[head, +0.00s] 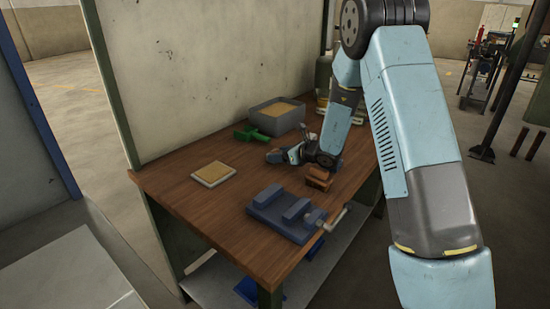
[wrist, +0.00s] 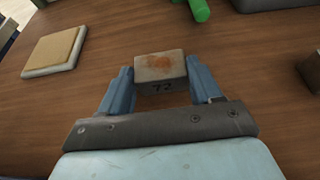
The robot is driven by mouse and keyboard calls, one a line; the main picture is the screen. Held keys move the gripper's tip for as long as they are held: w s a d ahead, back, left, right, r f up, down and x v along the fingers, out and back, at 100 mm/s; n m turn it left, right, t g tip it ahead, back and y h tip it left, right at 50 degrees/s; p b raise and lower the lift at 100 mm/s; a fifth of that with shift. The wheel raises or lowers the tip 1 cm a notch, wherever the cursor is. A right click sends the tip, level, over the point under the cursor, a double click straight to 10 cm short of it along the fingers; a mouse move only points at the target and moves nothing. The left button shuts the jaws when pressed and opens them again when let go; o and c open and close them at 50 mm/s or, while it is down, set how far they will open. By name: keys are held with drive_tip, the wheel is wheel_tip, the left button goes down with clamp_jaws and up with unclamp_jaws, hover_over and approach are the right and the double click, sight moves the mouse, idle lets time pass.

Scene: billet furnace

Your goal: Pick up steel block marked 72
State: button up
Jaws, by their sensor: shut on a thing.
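The steel block marked 72 (wrist: 160,66) is grey with a rusty patch on top, and its number shows on the face toward me in the wrist view. My gripper (wrist: 159,78) has its two blue fingers against the block's left and right sides, shut on it. In the head view my gripper (head: 279,156) is low over the wooden workbench (head: 190,215), behind the vise. The block is hard to make out there. Whether it touches the bench is not clear.
A blue-grey vise (head: 285,214) stands at the bench front. A brown block (head: 318,179) lies beside my arm. A pale square pad (head: 213,174) is to the left. A green object (head: 252,134) and a grey bin (head: 278,115) stand behind.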

drive_tip(key=c, duration=0.6)
drive_tip(key=shift+c, duration=0.2)
drive_tip(key=shift+r, duration=0.15)
